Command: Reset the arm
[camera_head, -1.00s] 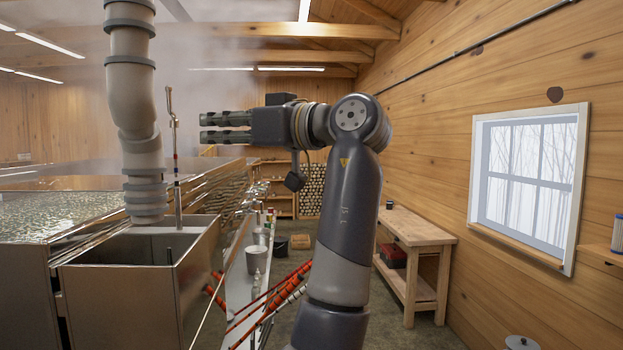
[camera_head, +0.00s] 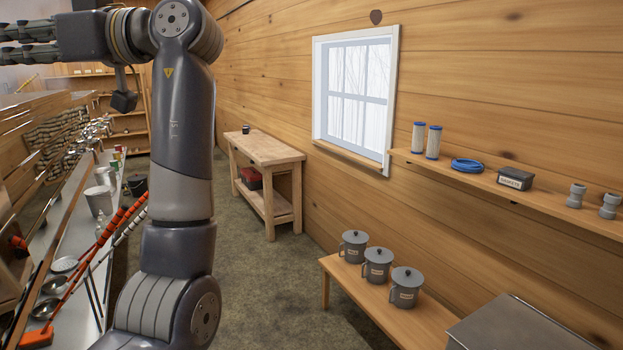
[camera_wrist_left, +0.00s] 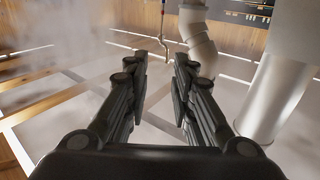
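In the head view a grey arm that I take to be my right one stands upright at the left. Its gripper (camera_head: 28,43) points left at the upper left edge, its fingers apart, the tips cut off by the frame. I see nothing held in it. My left gripper (camera_wrist_left: 160,68) shows in the left wrist view, open and empty. Beyond its fingers are a bent pipe (camera_wrist_left: 199,45), a thin hooked rod (camera_wrist_left: 163,45) and a wider pipe (camera_wrist_left: 275,95) at the right, in haze. My left arm is not in the head view.
A wooden workbench (camera_head: 266,152) stands by the right wall. A low bench (camera_head: 385,305) holds three lidded grey cups, below a wall shelf (camera_head: 540,207) with filters and a blue coil. A cluttered counter (camera_head: 75,235) lies left of my arm. Floor between is clear.

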